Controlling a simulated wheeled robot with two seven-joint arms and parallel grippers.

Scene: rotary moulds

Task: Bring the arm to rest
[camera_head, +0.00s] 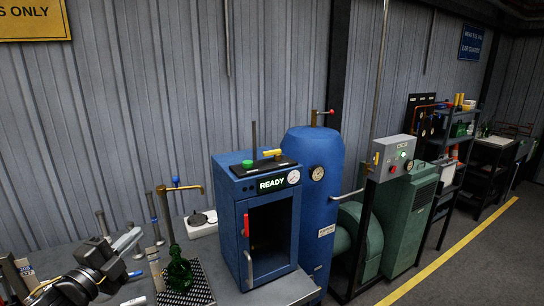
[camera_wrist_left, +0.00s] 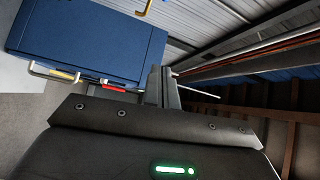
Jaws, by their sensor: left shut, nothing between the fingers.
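My left arm comes in at the lower left of the head view. Its left gripper (camera_head: 130,239) is shut and empty, held above the left part of the grey bench. In the left wrist view the closed fingers (camera_wrist_left: 163,84) stand up at the middle with nothing between them. A blue cabinet (camera_head: 241,179) with a lit READY sign stands to the right of the gripper, clear of it. The cabinet's blue body also fills the upper left of the wrist view (camera_wrist_left: 90,35). My right gripper is not in view.
A green bottle (camera_head: 179,272) stands on a dark grid plate (camera_head: 203,289) right of the gripper. A brass tap-like pipe (camera_head: 194,189) and upright metal posts (camera_head: 153,216) stand behind. A blue tank (camera_head: 318,205) and green machine (camera_head: 408,215) stand further right. The aisle floor is clear.

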